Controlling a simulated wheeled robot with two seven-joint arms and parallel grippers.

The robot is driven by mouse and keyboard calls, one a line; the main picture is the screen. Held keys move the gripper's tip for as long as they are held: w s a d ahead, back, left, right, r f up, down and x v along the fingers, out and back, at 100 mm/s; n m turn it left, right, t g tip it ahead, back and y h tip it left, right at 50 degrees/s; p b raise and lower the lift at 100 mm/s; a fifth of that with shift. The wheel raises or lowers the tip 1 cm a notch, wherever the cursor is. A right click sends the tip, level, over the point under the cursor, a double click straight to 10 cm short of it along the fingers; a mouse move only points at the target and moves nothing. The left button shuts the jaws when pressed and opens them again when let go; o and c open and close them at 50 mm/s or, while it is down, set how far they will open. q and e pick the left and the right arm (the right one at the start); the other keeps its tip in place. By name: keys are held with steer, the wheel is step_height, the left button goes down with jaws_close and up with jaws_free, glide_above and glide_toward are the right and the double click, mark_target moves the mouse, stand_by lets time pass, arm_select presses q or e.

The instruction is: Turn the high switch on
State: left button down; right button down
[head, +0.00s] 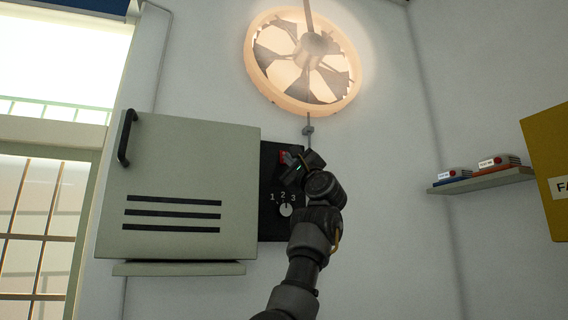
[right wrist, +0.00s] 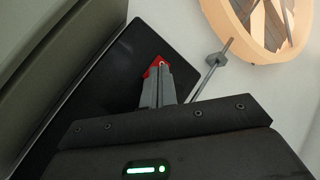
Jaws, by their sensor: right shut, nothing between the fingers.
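A black switch panel (head: 268,225) is on the wall, beside the open grey cabinet door. A red switch (head: 283,157) sits near its top, and a round white knob (head: 286,210) marked 1, 2, 3 sits lower. My right gripper (head: 288,160) is shut and empty, with its fingertips at the red switch. In the right wrist view the closed fingers (right wrist: 160,78) overlap the red switch (right wrist: 151,69), hiding most of it. I cannot tell whether they touch it or which way it is set. My left gripper is not in view.
The grey cabinet door (head: 185,170) stands close to the left of the panel. A lit round fan (head: 314,45) is on the wall above, with a rod (head: 308,130) hanging below it. A shelf (head: 490,180) with small boxes is at the right.

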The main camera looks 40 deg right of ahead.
steer(key=shift+w, duration=0.15)
stand_by(0.6)
steer(key=shift+w+d, duration=0.15)
steer(key=shift+w, duration=0.1)
steer(key=shift+w+d+f, duration=0.1)
steer(key=shift+w, duration=0.25)
stand_by(0.8)
steer(key=shift+s, duration=0.1)
steer(key=shift+s+a+b, duration=0.2)
steer(key=shift+s+b, duration=0.2)
steer(key=shift+s, duration=0.1)
steer(key=shift+s+a, duration=0.1)
steer(key=shift+s, duration=0.1)
